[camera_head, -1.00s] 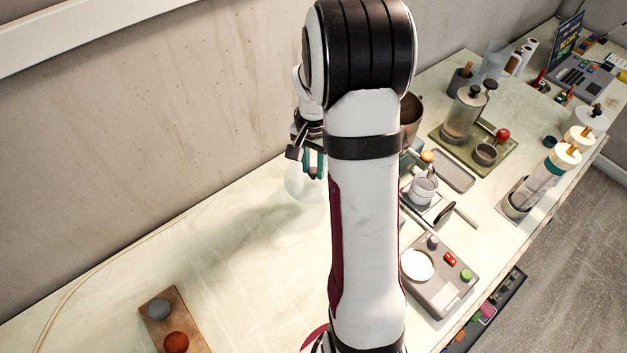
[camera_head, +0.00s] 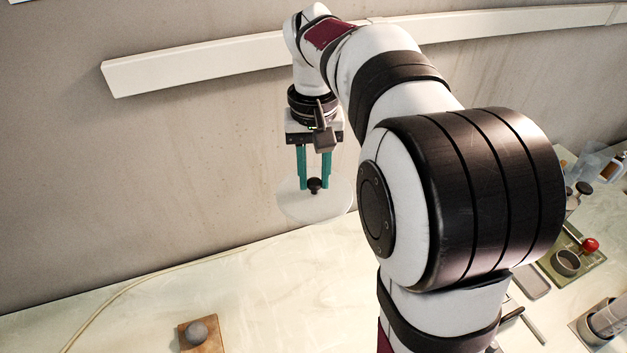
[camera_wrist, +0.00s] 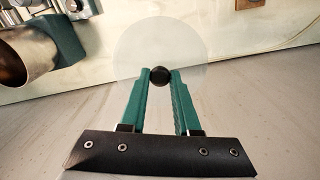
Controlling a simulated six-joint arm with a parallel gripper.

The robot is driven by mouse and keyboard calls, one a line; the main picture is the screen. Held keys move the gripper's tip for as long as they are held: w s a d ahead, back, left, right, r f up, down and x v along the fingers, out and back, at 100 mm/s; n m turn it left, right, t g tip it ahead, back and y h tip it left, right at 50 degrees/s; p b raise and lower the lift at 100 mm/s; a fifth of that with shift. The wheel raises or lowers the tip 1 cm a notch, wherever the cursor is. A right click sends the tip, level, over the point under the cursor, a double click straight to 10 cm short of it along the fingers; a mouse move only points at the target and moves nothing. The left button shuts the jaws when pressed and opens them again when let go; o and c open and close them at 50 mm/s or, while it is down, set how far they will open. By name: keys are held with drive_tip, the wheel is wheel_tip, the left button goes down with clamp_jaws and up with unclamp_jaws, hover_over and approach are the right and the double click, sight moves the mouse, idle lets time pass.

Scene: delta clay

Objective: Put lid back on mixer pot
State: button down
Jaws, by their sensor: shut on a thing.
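The lid (camera_head: 312,207) is a round, translucent pale disc with a black knob (camera_head: 315,185). My gripper (camera_head: 314,187) is shut on the knob, and the lid hangs in the air beneath it, in front of the wall. In the wrist view, the lid (camera_wrist: 138,48) spreads out past the fingertips. A shiny metal pot (camera_wrist: 22,55) on a dark green machine (camera_wrist: 68,40) shows at the left edge of the wrist view, apart from the lid and partly cut off. My arm hides that part of the bench in the head view.
The white bench (camera_head: 270,300) is clear below the lid. A wooden block with a grey ball (camera_head: 196,332) lies at the front left. A green tray (camera_head: 575,275) with a dark cup (camera_head: 567,262) and a red ball stands at the right. A white rail (camera_head: 200,68) runs along the wall.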

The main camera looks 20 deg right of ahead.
drive_tip(key=d+r+m, duration=0.2)
drive_tip(key=d+m, duration=0.7)
drive_tip(key=d, duration=1)
drive_tip(key=s+d+f+m, duration=0.1)
drive_tip(key=s+d+m, duration=0.25)
drive_tip(key=d, duration=0.45)
drive_tip(key=s+d+f+m, duration=0.1)
drive_tip(key=s+d+m, duration=0.2)
drive_tip(key=d+m, duration=0.3)
drive_tip(key=shift+n, duration=0.55)
drive_tip(key=shift+d+f, duration=0.15)
drive_tip(key=shift+f, duration=0.75)
drive_tip(key=shift+d+f, duration=0.2)
drive_tip(key=shift+f, duration=0.75)
drive_tip(key=shift+d+f, duration=0.15)
drive_tip(key=shift+f, duration=0.75)
drive_tip(key=shift+f, duration=0.2)
drive_tip(key=c, duration=0.6)
unclamp_jaws()
drive_tip(key=shift+o, duration=0.4)
